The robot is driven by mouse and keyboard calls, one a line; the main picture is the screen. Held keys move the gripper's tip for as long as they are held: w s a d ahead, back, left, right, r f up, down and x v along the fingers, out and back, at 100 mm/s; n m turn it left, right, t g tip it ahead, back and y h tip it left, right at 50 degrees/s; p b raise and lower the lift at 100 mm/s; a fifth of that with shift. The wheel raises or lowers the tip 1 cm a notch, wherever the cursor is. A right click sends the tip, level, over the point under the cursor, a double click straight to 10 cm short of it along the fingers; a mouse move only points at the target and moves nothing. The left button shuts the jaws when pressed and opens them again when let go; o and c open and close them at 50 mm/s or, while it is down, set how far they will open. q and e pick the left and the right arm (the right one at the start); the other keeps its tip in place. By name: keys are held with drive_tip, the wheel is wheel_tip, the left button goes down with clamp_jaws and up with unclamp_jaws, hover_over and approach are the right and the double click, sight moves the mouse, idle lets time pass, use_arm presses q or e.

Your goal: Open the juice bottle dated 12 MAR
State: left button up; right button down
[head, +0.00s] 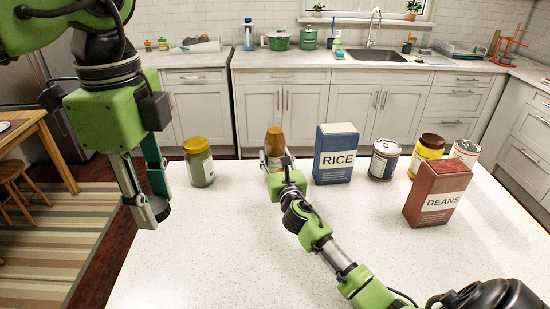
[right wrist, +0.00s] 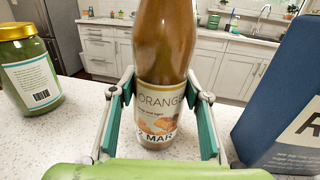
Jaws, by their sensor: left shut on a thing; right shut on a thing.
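The juice bottle (head: 274,141) stands upright on the white counter, orange-brown in the head view. In the right wrist view the bottle (right wrist: 165,45) has a label reading ORANGE and a partly hidden date ending in "2 MAR"; its top is out of frame. My right gripper (head: 273,163) is shut on the bottle's lower part, with a finger on either side in the right wrist view. My left gripper (head: 150,208) is raised at the counter's left edge, away from the bottle. It is shut on a small dark disc (head: 160,209) that looks like a cap.
A green jar with a yellow lid (head: 199,168) stands left of the bottle. A blue RICE box (head: 335,157) stands close to its right. Further right are a can (head: 384,160), a yellow jar (head: 427,152), another can (head: 466,152) and a red BEANS box (head: 437,194). The front counter is clear.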

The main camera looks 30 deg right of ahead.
drive_tip(key=shift+r, duration=0.1)
drive_tip(key=c, duration=1.4)
unclamp_jaws()
drive_tip(key=shift+o, duration=1.4)
